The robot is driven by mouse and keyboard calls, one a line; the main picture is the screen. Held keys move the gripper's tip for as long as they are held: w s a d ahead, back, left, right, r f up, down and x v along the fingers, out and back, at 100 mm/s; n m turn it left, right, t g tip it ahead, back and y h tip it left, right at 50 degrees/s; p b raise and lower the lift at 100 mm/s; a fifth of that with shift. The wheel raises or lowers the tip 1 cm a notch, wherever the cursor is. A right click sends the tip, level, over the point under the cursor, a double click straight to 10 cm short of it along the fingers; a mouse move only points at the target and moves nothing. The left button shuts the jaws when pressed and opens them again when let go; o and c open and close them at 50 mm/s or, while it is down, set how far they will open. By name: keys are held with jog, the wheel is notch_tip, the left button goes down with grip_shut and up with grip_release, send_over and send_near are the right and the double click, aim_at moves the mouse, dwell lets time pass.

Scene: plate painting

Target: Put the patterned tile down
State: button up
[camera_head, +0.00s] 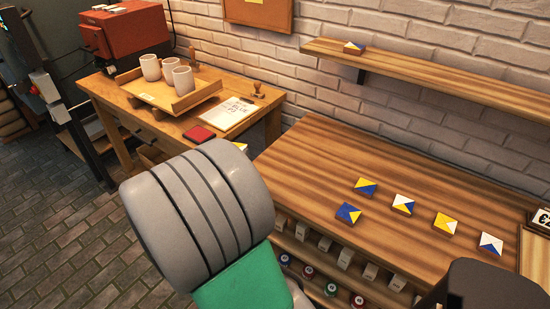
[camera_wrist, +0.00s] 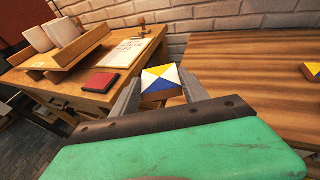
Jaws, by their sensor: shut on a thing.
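My gripper (camera_wrist: 160,95) is shut on a patterned tile (camera_wrist: 160,77), which has yellow, white and blue triangles on its top face. In the wrist view the tile sits between the two grey fingers, in front of the gap between the two tables. In the head view my grey arm link hides most of the gripper, and only a small yellow and white bit of the tile (camera_head: 240,147) shows past it. I cannot tell how high the tile is held.
Several patterned tiles (camera_head: 366,186) lie on the right wooden table (camera_head: 310,165). Another tile (camera_head: 354,48) lies on the wall shelf (camera_head: 440,75). The left table (camera_head: 180,125) bears a tray (camera_head: 160,95) with cups, a clipboard (camera_head: 228,113), a stamp (camera_head: 258,89) and a red pad (camera_head: 198,134).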

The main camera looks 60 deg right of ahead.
jog(key=s+d+m+g, duration=0.2)
jog(key=s+d+g, duration=0.1)
jog(key=s, duration=0.5)
jog(key=s+d+m+g, duration=0.2)
jog(key=s+d, duration=0.3)
jog(key=s, duration=0.2)
jog(key=shift+s+r+m+g, duration=0.2)
jog(key=shift+s+m+g, duration=0.1)
jog(key=shift+s+g, duration=0.1)
jog(key=w+d+f, duration=0.1)
jog(key=w+d, duration=0.1)
jog(key=w+d+f+b, duration=0.1)
jog(key=w+d, duration=0.1)
jog(key=w+d+f, duration=0.2)
jog(key=shift+w, duration=0.15)
grip_shut()
jog(key=b, duration=0.1)
send_over(277, 161)
jog(key=f, duration=0.4)
jog(key=shift+s+a+f, duration=0.35)
jog(key=shift+s+f, duration=0.05)
jog(key=shift+w+d+f, duration=0.15)
jog(key=shift+f, duration=0.1)
jog(key=shift+w+d+f, duration=0.1)
jog(key=shift+f, duration=0.8)
jog(key=shift+w+d+f, duration=0.1)
jog(key=shift+f, duration=0.75)
